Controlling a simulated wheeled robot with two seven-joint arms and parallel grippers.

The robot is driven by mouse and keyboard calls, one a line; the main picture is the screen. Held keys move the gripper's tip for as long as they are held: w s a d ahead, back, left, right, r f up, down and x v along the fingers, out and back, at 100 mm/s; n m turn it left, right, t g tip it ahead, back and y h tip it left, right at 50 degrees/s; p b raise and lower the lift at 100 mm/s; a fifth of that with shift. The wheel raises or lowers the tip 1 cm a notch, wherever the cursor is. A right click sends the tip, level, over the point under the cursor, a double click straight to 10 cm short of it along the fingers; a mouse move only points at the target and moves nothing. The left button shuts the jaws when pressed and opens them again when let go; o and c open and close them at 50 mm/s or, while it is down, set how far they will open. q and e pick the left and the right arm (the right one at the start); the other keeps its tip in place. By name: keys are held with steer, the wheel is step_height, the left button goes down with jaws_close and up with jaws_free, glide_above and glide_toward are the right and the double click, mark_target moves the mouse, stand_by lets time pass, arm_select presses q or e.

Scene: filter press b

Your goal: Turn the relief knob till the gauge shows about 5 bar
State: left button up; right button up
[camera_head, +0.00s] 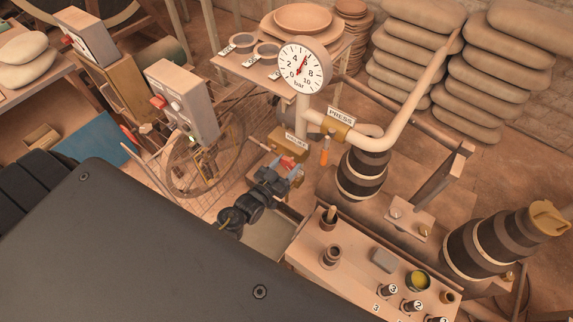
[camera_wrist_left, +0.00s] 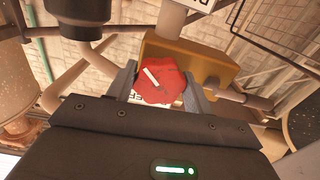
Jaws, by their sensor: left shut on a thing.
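The red relief knob (camera_wrist_left: 160,82) has a white pointer line that slants from upper left to lower right in the left wrist view. It sits on a yellow-brown valve block (camera_wrist_left: 205,62). My left gripper (camera_wrist_left: 160,90) is shut on the knob, with one grey finger on each side. In the head view the left gripper (camera_head: 287,170) is small, and the knob is mostly hidden by it. The white gauge (camera_head: 303,67) is marked 0 to 10 bar. Its red needle points up and slightly right, between 4 and 6 and seemingly nearer 6. My right gripper is not in view.
Pipework (camera_head: 395,125) with a PRESS label (camera_head: 341,116) runs right of the gauge. An orange-handled tool (camera_head: 325,150) hangs near the left gripper. A spoked handwheel (camera_head: 203,160) stands left. A wooden bench (camera_head: 340,265) with cups and numbered pieces stands at front right.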

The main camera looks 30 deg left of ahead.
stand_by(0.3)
arm_select(q)
steer(key=o, duration=1)
steer(key=s, duration=0.3)
steer(key=s+a+b, duration=0.1)
steer(key=s, duration=0.3)
steer(key=s+b, duration=0.1)
steer(key=s, duration=0.2)
steer(key=shift+s+a, duration=0.25)
steer(key=shift+s, duration=0.15)
steer(key=s+f+g+y, duration=0.1)
steer(key=s+f+g, duration=0.35)
steer(key=f, duration=0.65)
steer(key=s+f+g, duration=0.3)
steer(key=s+f, duration=0.3)
steer(key=f, duration=0.5)
steer(key=s+f+g, duration=0.3)
steer(key=s+f, duration=0.2)
steer(key=s, duration=0.2)
steer(key=s+a+f+m+g+y, duration=0.1)
steer(key=s+f+g, duration=0.2)
steer(key=s+f, duration=0.3)
steer(key=s+f+g, duration=0.3)
steer(key=s+f, duration=0.2)
steer(key=s, duration=0.5)
steer(key=shift+a+f+y, duration=0.15)
steer(key=shift+f+y, duration=0.1)
steer(key=shift+y, duration=0.05)
